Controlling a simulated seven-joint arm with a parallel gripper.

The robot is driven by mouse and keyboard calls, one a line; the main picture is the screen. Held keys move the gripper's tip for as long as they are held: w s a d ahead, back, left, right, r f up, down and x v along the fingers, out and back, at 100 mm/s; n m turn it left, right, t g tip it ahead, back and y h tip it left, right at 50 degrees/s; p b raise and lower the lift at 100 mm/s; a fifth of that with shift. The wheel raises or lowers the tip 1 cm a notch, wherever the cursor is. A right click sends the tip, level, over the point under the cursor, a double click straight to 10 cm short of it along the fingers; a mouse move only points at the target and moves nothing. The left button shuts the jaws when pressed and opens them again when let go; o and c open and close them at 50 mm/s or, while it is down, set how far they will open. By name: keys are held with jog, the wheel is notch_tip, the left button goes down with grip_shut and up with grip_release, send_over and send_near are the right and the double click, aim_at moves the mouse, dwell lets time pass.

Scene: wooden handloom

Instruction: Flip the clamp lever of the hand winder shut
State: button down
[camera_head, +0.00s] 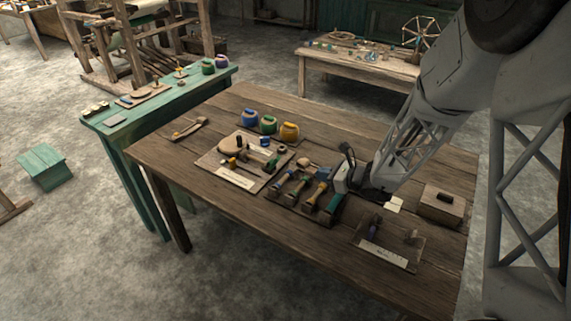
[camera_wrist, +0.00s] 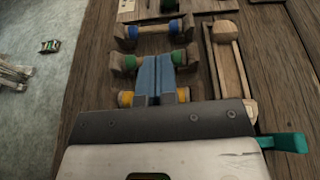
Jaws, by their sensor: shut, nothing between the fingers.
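My gripper (camera_wrist: 156,62) is shut and empty, its two blue-grey fingers side by side over the bobbin rack in the wrist view. In the head view, my gripper's pale body is just right of the rack, with the fingers hard to make out. A teal handle-like piece (camera_wrist: 285,143) sticks out at the lower right of the wrist view, partly hidden by my gripper body. A teal bar (camera_head: 333,203) shows at the rack's right end in the head view. I cannot tell whether either is the clamp lever, nor identify the winder surely.
Blue (camera_wrist: 153,31), green (camera_wrist: 124,62) and yellow (camera_wrist: 125,98) bobbins lie in wooden holders. A long wooden piece (camera_wrist: 231,75) lies beside them. A labelled board (camera_head: 211,162) is to the left, another (camera_head: 365,236) to the right, near a wooden box (camera_head: 441,207).

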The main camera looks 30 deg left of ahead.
jog(key=shift+w+a+f+m, duration=0.25)
jog(key=shift+a+f+m, duration=0.15)
jog(key=shift+a+f, duration=0.35)
jog(key=shift+f, duration=0.1)
jog(key=shift+a+f, duration=0.2)
jog(key=shift+a, duration=0.5)
send_near(277, 162)
jog(key=a+f, duration=0.2)
jog(key=f, duration=0.1)
jog(key=a+f, duration=0.1)
jog(key=shift+w+f, duration=0.1)
jog(key=shift+f, duration=0.15)
jog(key=shift+a+r, duration=0.55)
jog(key=shift+a, duration=0.3)
jog(key=shift+a+r, duration=0.45)
jog(key=shift+a, duration=0.35)
